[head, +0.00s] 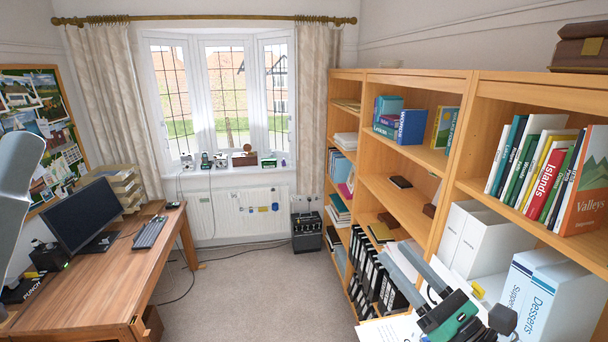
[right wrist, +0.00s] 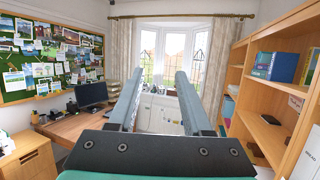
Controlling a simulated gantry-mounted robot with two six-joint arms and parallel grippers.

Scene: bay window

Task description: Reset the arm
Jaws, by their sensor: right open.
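My right gripper (head: 394,248) is at the lower right of the head view, in front of the bookshelf. Its two grey fingers are apart with nothing between them. In the right wrist view the gripper (right wrist: 160,76) points toward the window, with clear space between the fingers. A pale grey link of my left arm shows at the left edge of the head view. My left gripper is not in view.
The wooden bookshelf (head: 400,75) holding books, binders and box files fills the right side, close to my right gripper. A desk (head: 95,275) with a monitor (head: 80,215) and keyboard (head: 150,232) stands left. Carpet (head: 240,290) between them is mostly clear.

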